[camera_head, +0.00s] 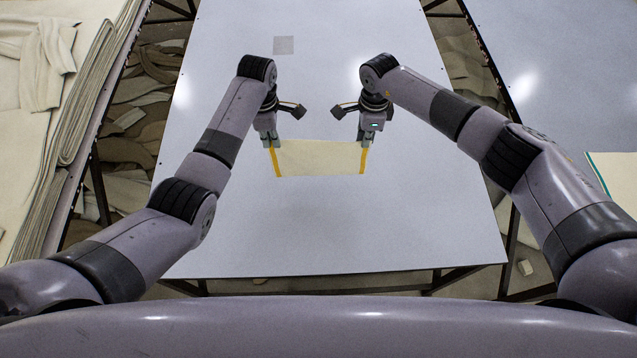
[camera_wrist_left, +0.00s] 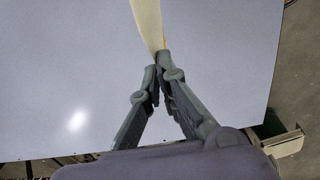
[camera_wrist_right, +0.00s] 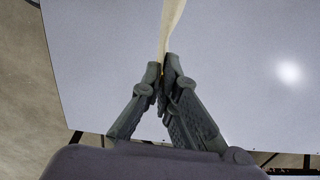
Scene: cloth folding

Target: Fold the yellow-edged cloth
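The cream cloth (camera_head: 320,158) with yellow side edges is at the middle of the white table (camera_head: 340,225) in the head view. Its far corners are at my two grippers. My left gripper (camera_head: 271,143) is shut on its far left corner; in the left wrist view the cloth (camera_wrist_left: 149,22) runs away from the fingertips. My right gripper (camera_head: 365,144) is shut on its far right corner; in the right wrist view the cloth (camera_wrist_right: 170,25) shows as a narrow strip from the fingertips. How much of the cloth lies on the table I cannot tell.
A small grey square (camera_head: 284,45) is on the table's far part. Piled fabric (camera_head: 45,70) lies on the left. Another white table (camera_head: 570,80) with a pale green-edged cloth (camera_head: 615,178) stands on the right. The table around the cloth is clear.

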